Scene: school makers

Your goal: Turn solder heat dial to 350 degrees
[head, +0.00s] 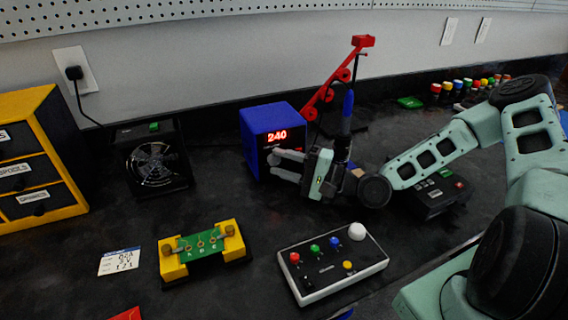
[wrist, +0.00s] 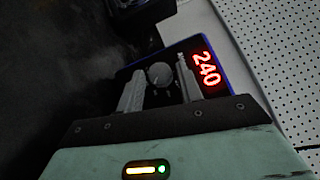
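The blue solder station (head: 257,128) stands at the back of the bench, with a red lit display (head: 277,137) reading 240. The display also shows 240 in the wrist view (wrist: 206,69). The round grey heat dial (wrist: 159,74) is on the station's front face, beside the display. My gripper (head: 272,165) is in front of the station, and the dial is hidden behind it in the head view. In the wrist view my gripper (wrist: 157,85) has its two grey fingers apart, one on each side of the dial. I cannot tell whether a finger touches it.
A black fan unit (head: 155,160) stands left of the station. A red stand (head: 340,80) with a blue-handled iron (head: 347,110) is close behind my gripper. A control box (head: 332,262) and a yellow board holder (head: 204,251) lie in front. Bare bench lies between them and the station.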

